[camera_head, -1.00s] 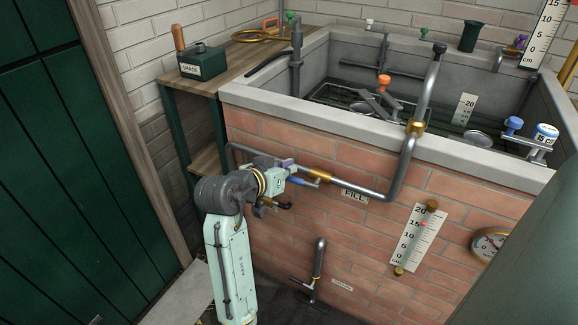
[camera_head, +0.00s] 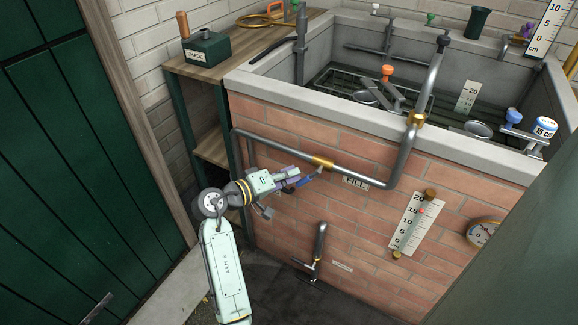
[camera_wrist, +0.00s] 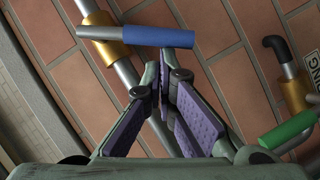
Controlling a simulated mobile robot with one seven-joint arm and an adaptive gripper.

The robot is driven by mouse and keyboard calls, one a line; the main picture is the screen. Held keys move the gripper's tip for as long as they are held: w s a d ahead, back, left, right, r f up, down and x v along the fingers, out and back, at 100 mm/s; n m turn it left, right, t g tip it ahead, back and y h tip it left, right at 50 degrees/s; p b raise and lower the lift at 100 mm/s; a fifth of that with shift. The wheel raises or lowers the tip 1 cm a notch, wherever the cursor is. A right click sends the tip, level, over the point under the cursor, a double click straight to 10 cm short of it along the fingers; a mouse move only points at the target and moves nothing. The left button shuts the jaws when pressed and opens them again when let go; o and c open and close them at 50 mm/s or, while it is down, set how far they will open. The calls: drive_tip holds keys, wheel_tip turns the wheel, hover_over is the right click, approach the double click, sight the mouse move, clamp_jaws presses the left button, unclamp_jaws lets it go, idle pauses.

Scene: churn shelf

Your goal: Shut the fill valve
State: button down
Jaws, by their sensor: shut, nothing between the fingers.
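The fill valve (camera_head: 321,162) is a brass body on the grey pipe along the brick wall, beside a FILL label. In the wrist view its brass body (camera_wrist: 108,52) is at the upper left. Its blue lever (camera_wrist: 150,37) sticks out to the right, at a steep angle to the pipe. In the head view the lever (camera_head: 312,175) slants down and left from the body. My gripper (camera_head: 298,184) is just below the pipe at the lever's end. In the wrist view my gripper (camera_wrist: 168,88) is shut and empty, tips close to the lever; contact cannot be told.
A green-handled fitting (camera_wrist: 288,130) is at the right of the wrist view. A lower spout (camera_head: 320,243), a scale plate (camera_head: 408,225) and a gauge (camera_head: 482,233) are on the brick front. A wooden shelf (camera_head: 215,68) stands at the left. The floor before the wall is clear.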

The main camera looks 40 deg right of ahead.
sight(300, 186)
drive_tip(key=shift+s+d+f+n+g+h, duration=0.2)
drive_tip(key=shift+s+f+n+h, duration=0.3)
drive_tip(key=shift+n, duration=0.4)
drive_tip(key=shift+s+d+f+n+g+h, duration=0.15)
drive_tip(key=shift+s+f+n+h, duration=0.35)
drive_tip(key=shift+n, duration=0.4)
drive_tip(key=shift+s+d+f+n+g+h, duration=0.2)
drive_tip(key=shift+s+f+n+h, duration=0.15)
drive_tip(key=shift+f+n, duration=0.45)
drive_tip(key=shift+r, duration=0.15)
